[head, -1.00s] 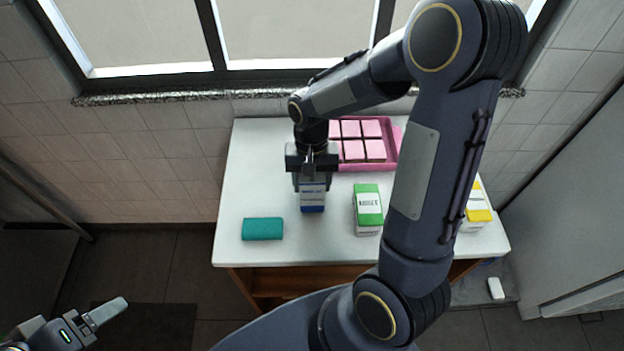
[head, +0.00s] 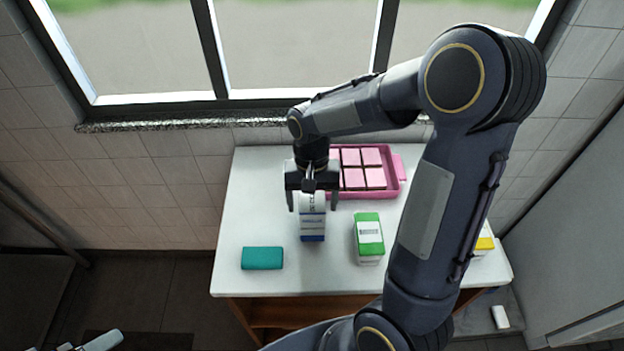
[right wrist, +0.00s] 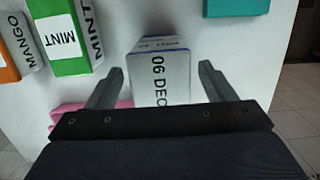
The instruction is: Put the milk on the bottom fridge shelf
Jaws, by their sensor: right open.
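A blue-and-white carton (head: 312,222) stands upright on the white table; its front label is too small to read surely. In the right wrist view its top (right wrist: 160,82) reads "06 DEC". I cannot tell whether it is the milk. My right gripper (head: 312,203) is open over the carton's back part, one finger on each side. In the right wrist view gaps show between the carton and both fingers of the gripper (right wrist: 162,82). No fridge shelf is clearly visible.
On the white table (head: 245,200) are a teal block (head: 262,258), a green-and-white mint carton (head: 369,240), a yellow-topped carton (head: 485,245) partly behind my arm, and a pink tray (head: 397,185) of pink squares. A grey panel (head: 575,230) stands at the right.

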